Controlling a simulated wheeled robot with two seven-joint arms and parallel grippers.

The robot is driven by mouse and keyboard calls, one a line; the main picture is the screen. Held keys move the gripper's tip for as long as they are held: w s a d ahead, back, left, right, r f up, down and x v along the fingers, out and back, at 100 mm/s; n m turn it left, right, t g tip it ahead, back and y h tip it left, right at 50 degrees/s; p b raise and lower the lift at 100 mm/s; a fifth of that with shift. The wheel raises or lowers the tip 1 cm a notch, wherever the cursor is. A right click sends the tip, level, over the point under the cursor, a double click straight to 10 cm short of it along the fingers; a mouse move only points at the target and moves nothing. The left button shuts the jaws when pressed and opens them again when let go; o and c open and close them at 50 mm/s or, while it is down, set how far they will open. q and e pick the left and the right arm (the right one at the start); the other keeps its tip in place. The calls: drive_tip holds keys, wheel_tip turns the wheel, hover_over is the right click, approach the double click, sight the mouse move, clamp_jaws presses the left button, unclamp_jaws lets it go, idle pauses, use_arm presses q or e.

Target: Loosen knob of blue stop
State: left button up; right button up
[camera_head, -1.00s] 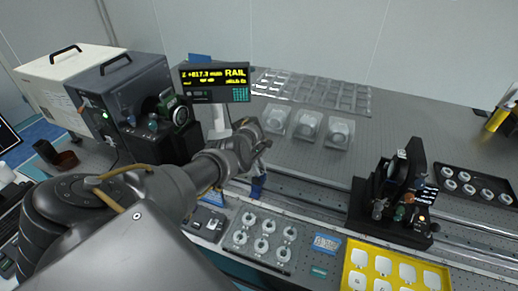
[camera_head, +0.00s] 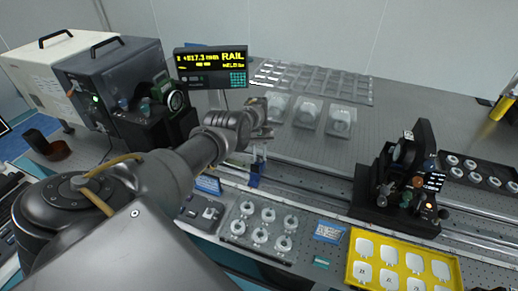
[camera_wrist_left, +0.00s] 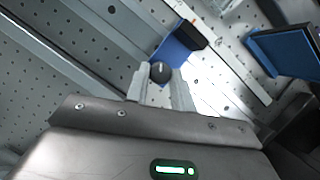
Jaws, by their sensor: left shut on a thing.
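The blue stop (camera_wrist_left: 183,46) sits on the rail in the left wrist view, with its round black knob (camera_wrist_left: 160,71) between the fingertips of my left gripper (camera_wrist_left: 161,80). The gripper is shut on the knob. In the head view the blue stop (camera_head: 255,173) shows as a small blue piece at the rail, just below my left gripper (camera_head: 258,152). The wrist hides part of the stop and the knob there. My right gripper is not in view.
A black optical mount (camera_head: 400,180) stands on the rail to the right. The RAIL display (camera_head: 211,67) stands behind my left wrist. A grey tray of round parts (camera_head: 263,228) and a yellow tray (camera_head: 402,266) lie in front. A black-fronted box (camera_head: 105,80) stands left.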

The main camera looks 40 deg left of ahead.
use_arm(q)
drive_tip(key=shift+f+m, duration=0.1)
drive_tip(key=shift+m, duration=0.4)
drive_tip(key=shift+y, duration=0.3)
drive_tip(key=o, duration=1)
drive_tip(key=p+v, duration=0.5)
drive_tip(key=v, duration=0.6)
